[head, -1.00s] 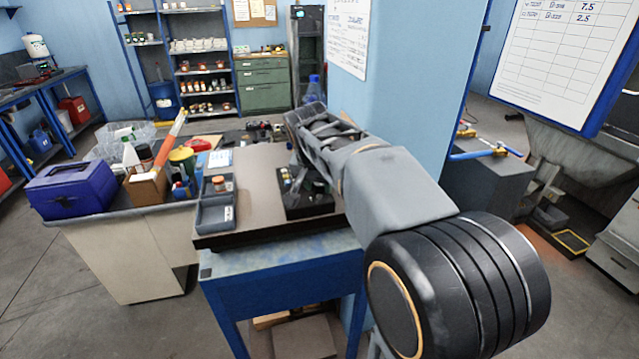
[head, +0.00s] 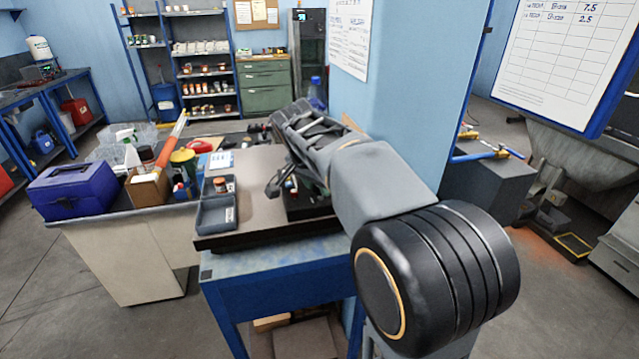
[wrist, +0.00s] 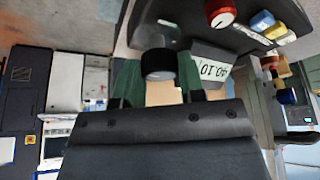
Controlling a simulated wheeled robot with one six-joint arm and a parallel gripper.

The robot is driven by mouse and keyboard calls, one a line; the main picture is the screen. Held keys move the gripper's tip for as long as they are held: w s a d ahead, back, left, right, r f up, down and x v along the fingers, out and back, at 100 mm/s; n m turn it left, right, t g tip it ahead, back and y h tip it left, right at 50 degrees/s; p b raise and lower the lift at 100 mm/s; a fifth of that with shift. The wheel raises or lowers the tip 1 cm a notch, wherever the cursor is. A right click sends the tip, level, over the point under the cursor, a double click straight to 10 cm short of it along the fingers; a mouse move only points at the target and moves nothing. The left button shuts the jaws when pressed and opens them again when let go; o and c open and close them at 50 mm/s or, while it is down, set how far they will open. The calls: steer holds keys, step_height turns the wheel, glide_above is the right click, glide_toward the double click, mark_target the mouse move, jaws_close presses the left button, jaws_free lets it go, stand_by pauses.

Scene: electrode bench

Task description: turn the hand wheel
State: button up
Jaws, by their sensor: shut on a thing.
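A black round knob (wrist: 158,65), which I take to be the hand wheel, is in the wrist view beside a white number display. My gripper (wrist: 160,80) is shut on it, with a dark-green finger on either side. The knob belongs to a dark instrument (wrist: 275,12) with a red knob (wrist: 220,13) and yellow and blue parts. In the head view, my gripper (head: 286,182) is over the right part of the bench plate, and my arm hides the knob and most of the instrument.
A grey tray (head: 216,213) with a small jar stands left of the instrument on the brown plate (head: 255,205). A purple box (head: 72,190) and bottles are on the left bench. A blue wall (head: 400,100) stands close on the right of my arm.

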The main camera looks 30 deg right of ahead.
steer(key=o, duration=0.6)
steer(key=shift+a, duration=0.1)
steer(key=shift+o, duration=0.2)
steer(key=v, duration=1.3)
steer(key=shift+a+r+p, duration=0.2)
steer(key=shift+r+p, duration=0.1)
steer(key=shift+p, duration=0.1)
steer(key=shift+s, duration=0.1)
